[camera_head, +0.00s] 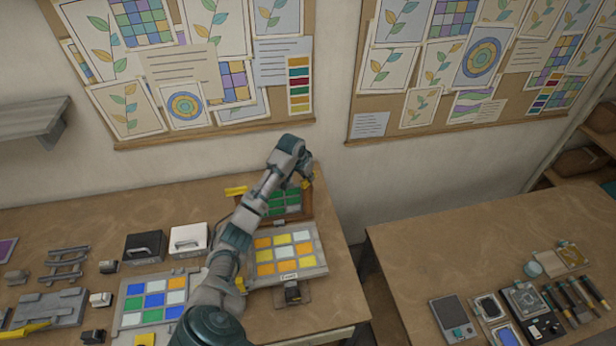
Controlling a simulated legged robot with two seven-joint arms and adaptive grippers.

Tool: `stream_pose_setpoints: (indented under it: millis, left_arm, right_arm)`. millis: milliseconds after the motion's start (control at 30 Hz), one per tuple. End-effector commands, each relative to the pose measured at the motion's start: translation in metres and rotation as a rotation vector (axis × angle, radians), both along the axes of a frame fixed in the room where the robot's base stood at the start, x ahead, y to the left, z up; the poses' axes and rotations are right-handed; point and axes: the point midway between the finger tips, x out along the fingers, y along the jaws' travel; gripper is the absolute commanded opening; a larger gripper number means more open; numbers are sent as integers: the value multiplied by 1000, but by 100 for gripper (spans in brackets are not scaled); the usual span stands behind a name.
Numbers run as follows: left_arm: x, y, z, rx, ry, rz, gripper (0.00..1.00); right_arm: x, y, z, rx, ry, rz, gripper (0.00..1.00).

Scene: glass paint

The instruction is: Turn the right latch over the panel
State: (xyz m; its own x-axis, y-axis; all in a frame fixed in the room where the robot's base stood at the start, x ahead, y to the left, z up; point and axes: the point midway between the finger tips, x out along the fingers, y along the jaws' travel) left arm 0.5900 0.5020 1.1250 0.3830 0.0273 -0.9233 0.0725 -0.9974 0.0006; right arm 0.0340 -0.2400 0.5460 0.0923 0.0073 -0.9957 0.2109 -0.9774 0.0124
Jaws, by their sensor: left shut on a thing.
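My right gripper is not in view.
A tray with orange, yellow and white squares (317,254) lies before the panel. A tray with blue, green and white squares (135,318) lies left of my arm. Black (145,248) and white (189,240) boxes stand nearby. A gap separates the right table (450,245).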

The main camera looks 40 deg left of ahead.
Motion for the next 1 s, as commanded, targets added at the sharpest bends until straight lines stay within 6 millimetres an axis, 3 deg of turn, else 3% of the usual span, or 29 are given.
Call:
stream_pose_setpoints:
  millis: [600, 1000]
  left_arm:
    - [0, 4, -2, -1, 4, -546, 0]
    - [1, 5, -2, 0, 5, -733, 0]
  right_arm:
    - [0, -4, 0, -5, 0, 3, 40]
    - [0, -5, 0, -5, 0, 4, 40]
